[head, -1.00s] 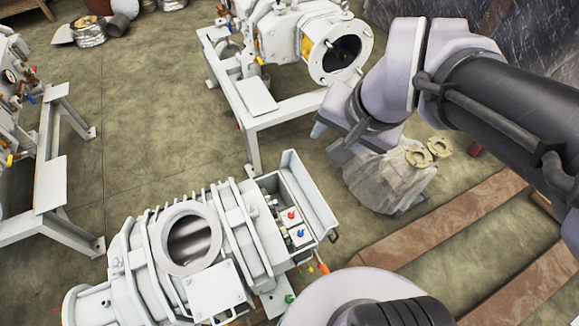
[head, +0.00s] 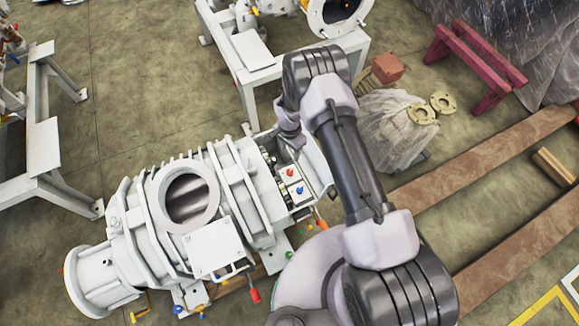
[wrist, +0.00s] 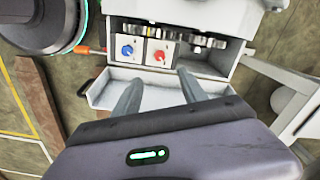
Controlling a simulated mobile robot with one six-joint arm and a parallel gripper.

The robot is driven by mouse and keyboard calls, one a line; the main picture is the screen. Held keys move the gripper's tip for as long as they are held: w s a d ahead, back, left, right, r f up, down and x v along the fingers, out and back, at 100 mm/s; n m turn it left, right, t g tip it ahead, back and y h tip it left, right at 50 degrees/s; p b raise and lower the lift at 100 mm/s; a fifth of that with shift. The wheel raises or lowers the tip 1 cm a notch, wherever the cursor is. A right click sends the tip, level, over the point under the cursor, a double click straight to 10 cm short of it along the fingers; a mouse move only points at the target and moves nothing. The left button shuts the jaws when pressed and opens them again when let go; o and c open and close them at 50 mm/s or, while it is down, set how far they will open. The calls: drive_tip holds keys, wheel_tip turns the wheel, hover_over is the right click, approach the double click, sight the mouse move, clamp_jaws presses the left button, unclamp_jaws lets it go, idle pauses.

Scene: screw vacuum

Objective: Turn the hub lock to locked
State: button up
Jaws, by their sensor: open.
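The white screw vacuum pump (head: 213,246) lies at lower left in the head view. Its open end box holds two small white plates, one with a red knob (head: 290,171) and one with a blue knob (head: 299,190). In the wrist view the blue knob (wrist: 127,50) is left of the red knob (wrist: 158,57). No label shows which part is the hub lock. My gripper (wrist: 158,80) is open and empty, its fingers over the box's white tray (wrist: 155,95), pointing toward the knobs and apart from them. In the head view my arm partly hides the box.
A toothed or bolted metal part (wrist: 150,31) sits behind the knobs. An orange-red lever (head: 320,221) sticks out beside the box. A plastic-wrapped object (head: 392,135) stands to the right.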

sight(290, 172)
wheel_tip(290, 172, down, 17)
drive_tip(key=b, duration=0.7)
drive_tip(key=shift+r, duration=0.1)
clamp_jaws()
